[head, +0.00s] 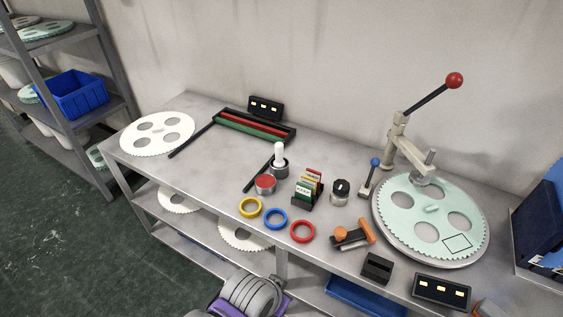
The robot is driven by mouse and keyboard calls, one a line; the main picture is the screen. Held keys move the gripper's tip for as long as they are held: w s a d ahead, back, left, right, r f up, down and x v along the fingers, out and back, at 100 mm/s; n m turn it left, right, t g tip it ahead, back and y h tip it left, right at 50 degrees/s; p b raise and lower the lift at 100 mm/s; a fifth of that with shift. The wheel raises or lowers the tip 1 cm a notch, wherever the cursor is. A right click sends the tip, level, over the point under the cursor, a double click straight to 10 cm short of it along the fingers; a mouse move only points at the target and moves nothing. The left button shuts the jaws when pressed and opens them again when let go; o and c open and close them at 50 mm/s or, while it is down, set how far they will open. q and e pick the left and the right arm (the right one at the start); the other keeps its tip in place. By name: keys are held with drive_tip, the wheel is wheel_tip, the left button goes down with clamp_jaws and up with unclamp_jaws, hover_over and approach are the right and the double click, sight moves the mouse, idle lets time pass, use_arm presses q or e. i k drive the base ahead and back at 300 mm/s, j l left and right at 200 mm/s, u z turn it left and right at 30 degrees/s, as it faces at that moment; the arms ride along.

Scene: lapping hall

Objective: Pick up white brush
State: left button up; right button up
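A white, round-ended upright piece (279,152), which looks like the white brush's handle, stands in a small grey cup (279,171) in the middle of the grey bench (340,160). Its lower part is hidden in the cup, so I cannot see bristles. A dark thin rod (256,179) lies on the bench just left of the cup. Neither gripper can be made out in the head view. A grey ribbed, purple-edged part at the bottom centre appears to be mine.
Close around the cup are a red-topped tin (265,184), a card rack (308,190) and a dark-knobbed pot (340,192). Yellow (250,207), blue (275,219) and red (302,231) rings lie in front. A lever press (405,150) stands over a toothed disc (420,207) at right.

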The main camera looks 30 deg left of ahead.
sight(279, 163)
drive_tip(key=u, duration=1.35)
